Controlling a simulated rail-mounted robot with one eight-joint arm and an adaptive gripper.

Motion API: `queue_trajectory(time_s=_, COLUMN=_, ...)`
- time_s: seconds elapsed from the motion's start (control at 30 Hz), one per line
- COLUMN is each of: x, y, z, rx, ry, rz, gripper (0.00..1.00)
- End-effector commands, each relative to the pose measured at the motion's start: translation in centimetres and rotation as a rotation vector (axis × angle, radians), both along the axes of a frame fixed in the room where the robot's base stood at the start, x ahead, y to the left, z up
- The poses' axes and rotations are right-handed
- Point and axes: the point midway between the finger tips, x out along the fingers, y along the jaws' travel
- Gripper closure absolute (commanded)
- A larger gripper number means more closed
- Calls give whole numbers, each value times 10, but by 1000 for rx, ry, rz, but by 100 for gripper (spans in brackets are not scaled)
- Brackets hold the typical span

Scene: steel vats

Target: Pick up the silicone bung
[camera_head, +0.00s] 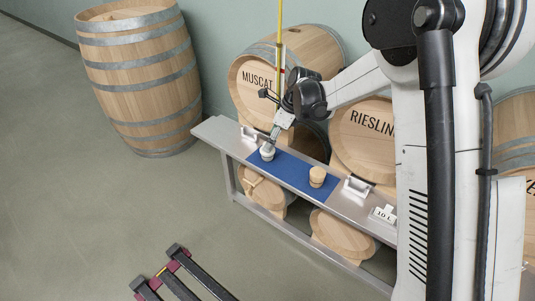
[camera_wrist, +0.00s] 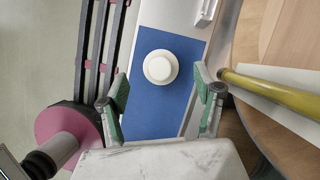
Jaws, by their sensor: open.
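The silicone bung is a pale, round, stepped plug. It stands on a blue mat (camera_head: 293,172) on the metal shelf; in the wrist view the white bung (camera_wrist: 160,68) is seen from above, on the blue mat (camera_wrist: 150,112). My gripper (camera_head: 270,142) is over the bung (camera_head: 267,155) in the head view and partly hides its top. In the wrist view my gripper (camera_wrist: 161,78) is open, with one green-padded finger on each side of the bung and a gap at both. I cannot tell the height of the fingertips above the mat.
A tan cork-coloured bung (camera_head: 317,177) stands farther right on the mat. White brackets (camera_head: 357,187) and a 10 L sign (camera_head: 383,214) are on the shelf. A yellow pole (camera_head: 280,45) rises behind my gripper; a yellow tube (camera_wrist: 262,88) lies right of my fingers. Barrels (camera_head: 262,78) stand behind.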

Motion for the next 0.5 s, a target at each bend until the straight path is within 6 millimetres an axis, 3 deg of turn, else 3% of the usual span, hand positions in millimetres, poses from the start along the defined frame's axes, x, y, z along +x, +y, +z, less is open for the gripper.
queue_trajectory(time_s=0.3, x=3, y=12, z=-41, rx=0, ry=-1, rz=2, gripper=35)
queue_trajectory(time_s=0.5, x=3, y=14, z=-47, rx=0, ry=-1, rz=1, gripper=35)
